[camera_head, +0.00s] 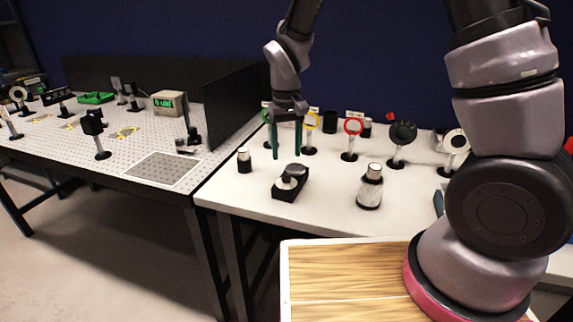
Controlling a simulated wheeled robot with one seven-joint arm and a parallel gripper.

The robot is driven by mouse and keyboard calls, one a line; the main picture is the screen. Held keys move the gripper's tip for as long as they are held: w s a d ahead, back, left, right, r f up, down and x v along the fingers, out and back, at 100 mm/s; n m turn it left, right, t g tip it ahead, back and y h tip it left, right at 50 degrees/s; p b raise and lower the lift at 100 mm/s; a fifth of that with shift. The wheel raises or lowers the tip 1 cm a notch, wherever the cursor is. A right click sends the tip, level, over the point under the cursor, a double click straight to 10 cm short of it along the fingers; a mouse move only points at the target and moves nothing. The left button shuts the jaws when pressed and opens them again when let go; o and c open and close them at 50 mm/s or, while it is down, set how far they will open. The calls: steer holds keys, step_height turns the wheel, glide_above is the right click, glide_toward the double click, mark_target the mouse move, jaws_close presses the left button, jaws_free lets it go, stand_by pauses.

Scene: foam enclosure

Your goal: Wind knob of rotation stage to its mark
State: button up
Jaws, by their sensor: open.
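The rotation stage appears to be the small black block (279,194) on the white table, with a silver-grey round knob (289,183) at its near left and a dark round disc (296,170) on top behind it. The mark on it is too small to make out. My gripper (287,156) points down with two green fingers apart and nothing between them. It appears above and behind the stage, apart from it.
On the white table (325,215) stand a small black bottle (244,160) at left, a silver-capped cylinder (370,187) at right, and a red ring mount (352,131) among several mounts behind. A black partition (235,105) borders the perforated bench (165,168) at left.

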steer(key=shift+r, duration=1.9)
